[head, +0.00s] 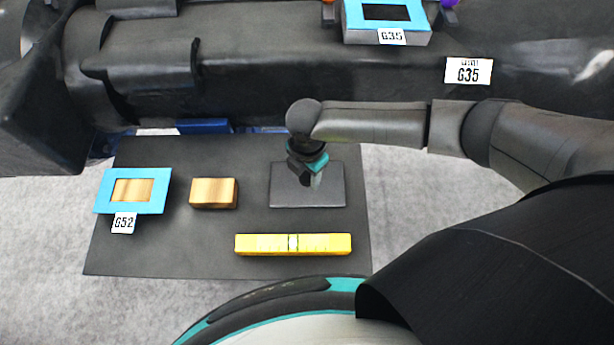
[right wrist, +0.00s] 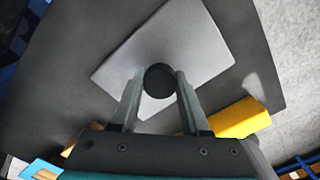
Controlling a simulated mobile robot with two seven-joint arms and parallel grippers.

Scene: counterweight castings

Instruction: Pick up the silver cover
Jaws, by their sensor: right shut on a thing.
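The silver cover (head: 288,195) is a flat grey square plate lying on or just above the dark mat; I cannot tell if it touches. It also shows in the right wrist view (right wrist: 198,45), with a round black knob (right wrist: 160,80) at its middle. My right gripper (head: 316,178) points down over the cover and is shut on the knob, with one finger on each side of it. The head view hides the knob behind the gripper. My left gripper is not in view.
On the dark mat (head: 160,250) lie a blue frame (head: 103,190) labelled G52, a wooden block (head: 213,193) and a yellow level (head: 265,244) close in front of the cover. A large dark casting (head: 330,90) labelled G35 stands behind, with a blue-framed box (head: 352,30) on top.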

